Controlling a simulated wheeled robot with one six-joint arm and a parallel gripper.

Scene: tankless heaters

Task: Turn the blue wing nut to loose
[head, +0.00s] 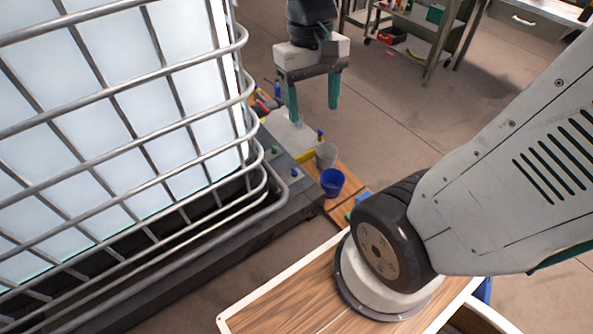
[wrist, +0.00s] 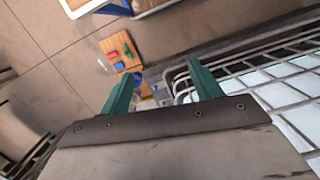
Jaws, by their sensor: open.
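My gripper (head: 313,112) is open and empty, pointing down above the low grey platform beside the caged tank. Its two green fingers also show in the wrist view (wrist: 162,72). Several small blue parts show in the head view: one on the dark ledge (head: 294,172), one by the grey cup (head: 320,135), and one at the back near the tools (head: 278,90). I cannot tell which is the blue wing nut. My gripper touches none of them. In the wrist view the area between the fingers is small and partly hidden by them.
The white caged tank (head: 110,100) fills the left, its metal bars close to my gripper. A blue cup (head: 331,184) and a grey cup (head: 326,155) stand beside the platform. A wooden board (wrist: 117,44) holds small red, green and blue pieces. Open floor (head: 400,120) lies to the right.

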